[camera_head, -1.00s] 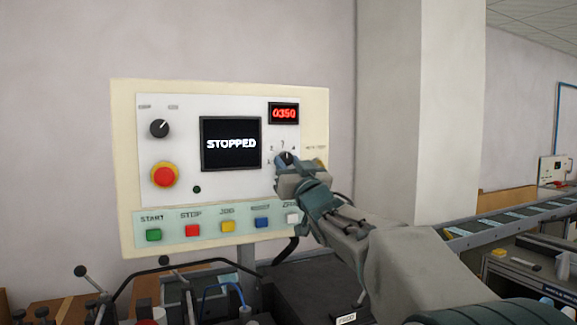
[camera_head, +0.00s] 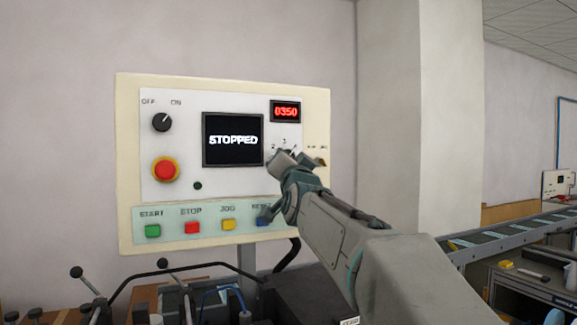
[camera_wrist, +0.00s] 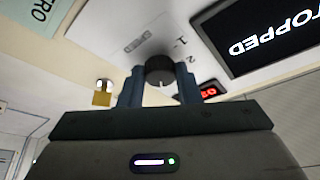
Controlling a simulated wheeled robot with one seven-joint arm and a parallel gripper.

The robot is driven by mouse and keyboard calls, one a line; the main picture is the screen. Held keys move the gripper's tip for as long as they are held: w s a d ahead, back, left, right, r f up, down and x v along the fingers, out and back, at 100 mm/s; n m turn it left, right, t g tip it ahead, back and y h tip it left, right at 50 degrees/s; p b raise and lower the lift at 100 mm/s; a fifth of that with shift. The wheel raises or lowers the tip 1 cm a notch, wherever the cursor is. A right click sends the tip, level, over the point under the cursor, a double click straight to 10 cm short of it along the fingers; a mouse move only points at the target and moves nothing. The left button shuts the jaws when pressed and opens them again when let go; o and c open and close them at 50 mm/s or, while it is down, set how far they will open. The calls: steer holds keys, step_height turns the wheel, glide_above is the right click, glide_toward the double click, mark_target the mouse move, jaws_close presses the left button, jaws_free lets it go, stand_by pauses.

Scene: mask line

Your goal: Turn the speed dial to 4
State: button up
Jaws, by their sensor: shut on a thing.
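The speed dial (camera_wrist: 160,70) is a round black knob with a white pointer mark. In the wrist view it sits between the two blue fingers of my gripper (camera_wrist: 160,88), which is shut on it. The wrist picture is roughly upside down against the panel. The pointer mark faces the bottom of it, roughly up on the panel. There the numbers 1 and 2 show right of the dial; 3 and 4 are not readable. In the head view my gripper (camera_head: 286,162) covers most of the dial, with 2, 3 and 4 above it.
The control panel (camera_head: 128,170) carries a screen (camera_head: 233,139) reading STOPPED and a red readout (camera_head: 286,111) reading 0350. An OFF/ON knob (camera_head: 162,122), a red emergency button (camera_head: 165,169) and coloured buttons lie left and below. A yellow padlock (camera_wrist: 102,96) hangs beside the dial in the wrist view.

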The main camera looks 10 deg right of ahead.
steer(key=m+p, duration=0.1)
steer(key=m+h+p, duration=0.1)
steer(key=shift+a+r+m+g+p, duration=0.1)
steer(key=shift+r+m+g+p, duration=0.1)
steer(key=shift+m+g+p, duration=0.15)
steer(key=shift+m+p, duration=0.35)
steer(key=shift+m, duration=0.2)
steer(key=shift+f, duration=0.1)
steer(key=o, duration=1)
steer(key=b+v, duration=0.3)
steer(key=v, duration=1.1)
steer(key=shift+a+b, duration=0.1)
steer(key=shift+b, duration=0.25)
